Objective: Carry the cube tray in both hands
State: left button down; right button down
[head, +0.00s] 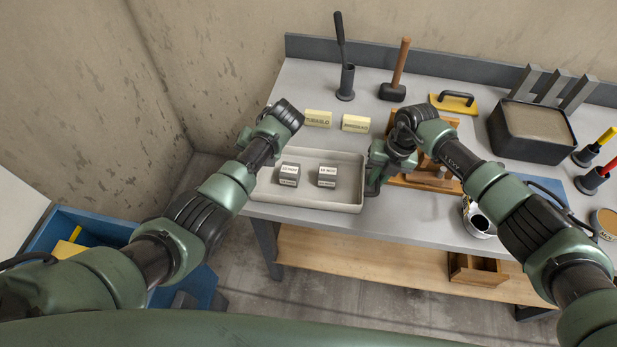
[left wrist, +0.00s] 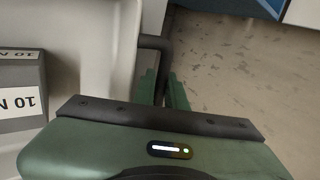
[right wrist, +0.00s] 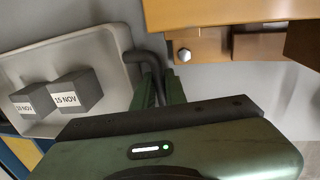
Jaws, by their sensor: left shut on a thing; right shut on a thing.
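The cube tray (head: 330,203) is a pale grey shallow tray at the front left of the bench in the head view. Two dark grey cubes with white labels, a left cube (head: 289,175) and a right cube (head: 327,177), sit inside it. My right gripper (right wrist: 160,88) is shut on the tray's dark right handle (right wrist: 150,58). My left gripper (left wrist: 163,88) is shut on the dark left handle (left wrist: 157,43). In the head view my left arm hides the tray's left end. I cannot tell whether the tray touches the bench.
Two yellow label blocks (head: 318,118) stand behind the tray. A wooden fixture (head: 431,181) is close to its right. A mallet (head: 394,88), a yellow float (head: 453,103) and a dark bin (head: 532,130) stand farther back. A blue container (head: 92,226) is on the floor at left.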

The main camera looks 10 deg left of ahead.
pick_arm(q)
jog(key=shift+w+r, duration=0.15)
jog(key=shift+r, duration=0.05)
pick_arm(e)
jog(key=shift+w+r, duration=0.2)
jog(key=shift+r, duration=0.05)
dwell(0.5)
